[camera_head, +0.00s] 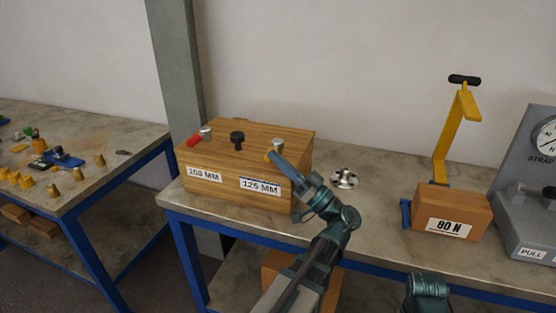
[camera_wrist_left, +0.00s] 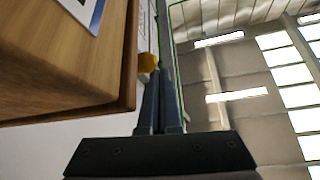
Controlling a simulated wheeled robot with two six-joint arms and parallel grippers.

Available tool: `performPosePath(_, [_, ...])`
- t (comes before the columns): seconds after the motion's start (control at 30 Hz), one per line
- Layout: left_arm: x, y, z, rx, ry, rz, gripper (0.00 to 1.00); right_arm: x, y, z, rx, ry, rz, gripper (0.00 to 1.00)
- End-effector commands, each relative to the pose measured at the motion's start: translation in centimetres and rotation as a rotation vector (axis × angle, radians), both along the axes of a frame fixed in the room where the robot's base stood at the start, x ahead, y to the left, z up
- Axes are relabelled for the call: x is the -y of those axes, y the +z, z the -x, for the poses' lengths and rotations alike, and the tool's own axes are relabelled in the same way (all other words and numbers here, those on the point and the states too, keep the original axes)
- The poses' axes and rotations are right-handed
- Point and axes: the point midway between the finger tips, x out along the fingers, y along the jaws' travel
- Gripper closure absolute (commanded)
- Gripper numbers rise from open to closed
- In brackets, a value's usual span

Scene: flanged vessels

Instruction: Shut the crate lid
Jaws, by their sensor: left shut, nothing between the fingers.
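A wooden crate-like box (camera_head: 225,195) with labels reading 103 MM and 125 MM stands on the right-hand bench. Its top (camera_head: 225,138) looks flat, and I see no raised lid. A red piece (camera_head: 194,140), a black knob (camera_head: 237,139) and a silver knob (camera_head: 277,145) are on it. My left gripper (camera_head: 274,156) is shut and empty at the box's right front top edge, close to the silver knob; contact is unclear. In the left wrist view, the shut fingers (camera_wrist_left: 160,95) are beside the wood (camera_wrist_left: 60,60) and a yellow piece (camera_wrist_left: 148,62).
A metal flanged part (camera_head: 344,179) lies right of the box. Farther right are a block marked 80 N (camera_head: 450,213), a yellow upright handle (camera_head: 457,125) and a grey gauge unit (camera_head: 530,190). Another bench (camera_head: 100,140) with small parts is at left.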

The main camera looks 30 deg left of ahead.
Motion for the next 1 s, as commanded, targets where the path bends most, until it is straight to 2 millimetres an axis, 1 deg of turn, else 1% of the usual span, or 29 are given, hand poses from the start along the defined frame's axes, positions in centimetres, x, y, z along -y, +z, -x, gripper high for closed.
performPosePath(0.03, [-0.1,-0.4,0.2,0.002,0.003,0.013,1.00,0.0,-0.1,0.0,0.000,0.000,0.000,0.29])
performPosePath(0.17, [-0.1,-0.1,0.2,0.002,0.004,0.012,1.00,0.0,0.2,0.0,0.000,0.000,0.000,0.29])
performPosePath(0.27, [-0.1,0.8,0.1,0.002,0.003,0.010,1.00,0.0,1.0,0.0,0.000,0.000,0.000,0.29])
performPosePath(0.4, [0.0,2.6,0.0,0.001,0.003,0.006,1.00,0.0,2.7,0.0,0.000,0.000,0.000,0.29])
performPosePath(0.6, [0.2,4.6,-0.2,0.001,0.001,0.001,1.00,0.0,4.6,0.0,0.000,0.000,0.000,0.29])
performPosePath(0.63, [0.7,3.4,-0.4,0.002,-0.001,0.001,1.00,0.0,3.4,0.0,0.000,0.000,0.000,0.29])
performPosePath(0.67, [1.2,2.8,-0.5,0.001,-0.002,0.000,1.00,0.0,2.8,0.0,0.000,0.000,0.000,0.29])
performPosePath(1.0, [5.7,-0.4,-1.7,0.002,-0.003,-0.001,1.00,0.0,-0.4,0.0,0.000,0.000,0.000,0.29])
